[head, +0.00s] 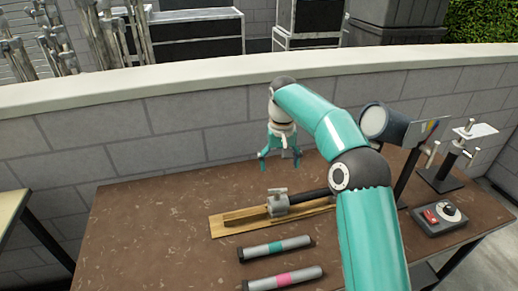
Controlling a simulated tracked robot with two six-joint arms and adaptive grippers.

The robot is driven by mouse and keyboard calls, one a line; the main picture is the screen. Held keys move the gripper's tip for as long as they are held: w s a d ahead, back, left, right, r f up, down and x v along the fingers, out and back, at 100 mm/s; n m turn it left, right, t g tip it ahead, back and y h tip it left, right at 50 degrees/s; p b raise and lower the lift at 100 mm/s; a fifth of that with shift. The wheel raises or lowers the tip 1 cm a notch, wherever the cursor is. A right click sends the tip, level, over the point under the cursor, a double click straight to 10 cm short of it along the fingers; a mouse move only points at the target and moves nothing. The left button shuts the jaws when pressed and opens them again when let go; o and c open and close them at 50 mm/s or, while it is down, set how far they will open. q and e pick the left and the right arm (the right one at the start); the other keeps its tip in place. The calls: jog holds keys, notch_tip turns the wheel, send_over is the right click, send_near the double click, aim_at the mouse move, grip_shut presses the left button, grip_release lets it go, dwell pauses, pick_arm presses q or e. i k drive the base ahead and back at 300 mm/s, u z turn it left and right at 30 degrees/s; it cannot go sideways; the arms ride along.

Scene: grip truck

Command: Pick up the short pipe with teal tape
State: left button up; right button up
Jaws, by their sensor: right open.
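The short pipe with teal tape (276,249) is a grey tube with dark ends and a teal band. It lies near the front of the brown table, nearly level in the picture. A similar pipe with pink tape (285,279) lies just in front of it. My right gripper (280,168) points down with its teal fingers spread, open and empty. It is above the back of the table, behind and apart from the teal-taped pipe. My left gripper is not in view.
Behind the pipes, a wooden board (232,229) bears a grey clamp (278,205) and a dark rod. At right are a lamp-like head (384,121), a metal stand (444,165) and a control box (440,218). A block wall (130,117) runs behind. The table's left side is clear.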

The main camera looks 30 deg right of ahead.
aim_at(277, 247)
jog(key=k, duration=1)
